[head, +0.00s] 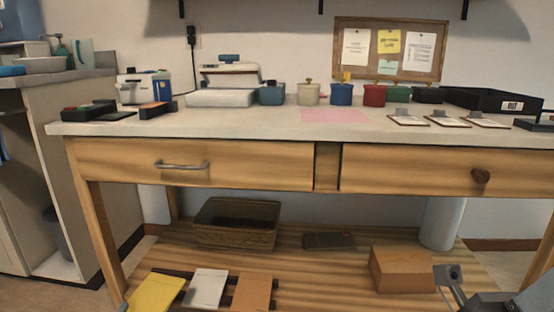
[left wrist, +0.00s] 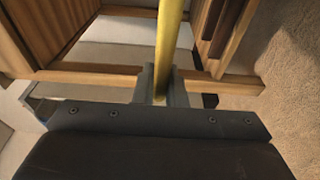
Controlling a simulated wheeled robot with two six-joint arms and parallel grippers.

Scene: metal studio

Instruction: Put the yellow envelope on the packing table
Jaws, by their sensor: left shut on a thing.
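The yellow envelope (head: 156,293) is at the lower left of the head view, at the level of the lower shelf, beside a white one. My left gripper (head: 124,306) barely shows at its left edge. In the left wrist view the yellow envelope (left wrist: 171,40) stands edge-on between the fingers of my left gripper (left wrist: 162,88), which is shut on it. The packing table (head: 250,125) has a pale top above two drawers.
A white envelope (head: 206,289) and a tan one (head: 252,292) lean on a dark rack. A wicker basket (head: 236,224) and a cardboard box (head: 402,268) stand on the lower shelf. A pink sheet (head: 335,116) lies on the tabletop; bare top lies left of it. Jars line the back.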

